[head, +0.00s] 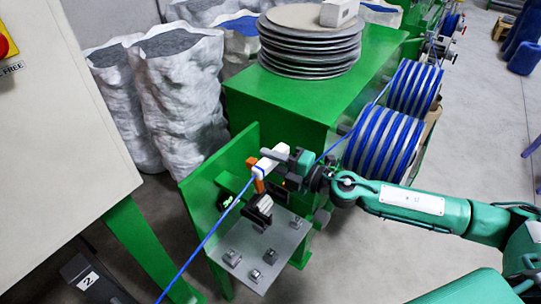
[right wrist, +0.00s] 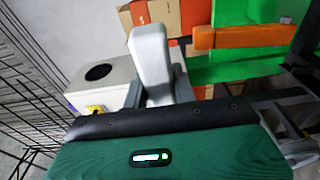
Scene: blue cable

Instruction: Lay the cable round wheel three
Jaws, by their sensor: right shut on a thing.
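The blue cable (head: 207,238) runs from the striped drums at the right, past my right gripper, and down to the lower left edge of the head view. My right gripper (head: 262,167) is at the upright green plate, its pale fingers shut on the cable, which crosses their tips. In the right wrist view a pale grey finger (right wrist: 151,62) points away, and the cable cannot be made out there. An orange part (head: 258,185) is just below the fingertips. I cannot tell which part is wheel three. My left gripper is out of view.
The green frame (head: 218,172) and a grey plate (head: 262,250) with small metal blocks are below the gripper. Cable drums (head: 383,143) stand behind the right forearm. A stack of grey discs (head: 308,45) sits on the green cabinet.

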